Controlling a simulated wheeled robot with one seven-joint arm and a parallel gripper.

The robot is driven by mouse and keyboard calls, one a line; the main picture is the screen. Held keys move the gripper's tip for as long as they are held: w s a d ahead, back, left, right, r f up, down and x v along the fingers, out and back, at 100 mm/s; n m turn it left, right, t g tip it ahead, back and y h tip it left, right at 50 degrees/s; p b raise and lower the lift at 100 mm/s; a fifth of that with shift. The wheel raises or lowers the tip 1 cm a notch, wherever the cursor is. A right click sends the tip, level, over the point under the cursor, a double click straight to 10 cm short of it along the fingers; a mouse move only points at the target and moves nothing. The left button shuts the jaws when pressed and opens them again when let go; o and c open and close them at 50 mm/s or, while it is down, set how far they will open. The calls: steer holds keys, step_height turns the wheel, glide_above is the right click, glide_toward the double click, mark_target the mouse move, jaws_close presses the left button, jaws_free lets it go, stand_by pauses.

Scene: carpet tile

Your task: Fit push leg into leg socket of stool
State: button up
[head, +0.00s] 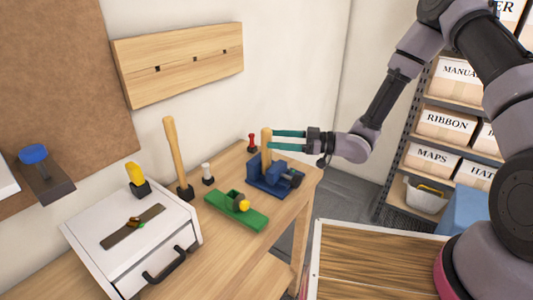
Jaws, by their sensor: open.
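My gripper (273,140) has teal fingers and reaches in from the right, open. Its fingertips are at an upright light-wood piece (266,142); I cannot tell whether they touch it. This piece stands at a blue vise-like fixture (268,183) on the bench, its lower end hidden. A longer light-wood rod (174,145) stands tilted in a small black holder (185,193). I cannot tell which wooden piece is the push leg.
A green tool (250,218) with a yellow knob lies on the bench (222,262). A holed wooden board (180,70) is on the wall. Shelves (435,150) stand at right.

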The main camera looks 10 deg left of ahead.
steer(key=a, duration=0.6)
steer(key=shift+s+a+f, duration=0.15)
steer(key=shift+s+a, duration=0.1)
steer(key=shift+s, duration=0.05)
steer(key=shift+c, duration=0.3)
jaws_close()
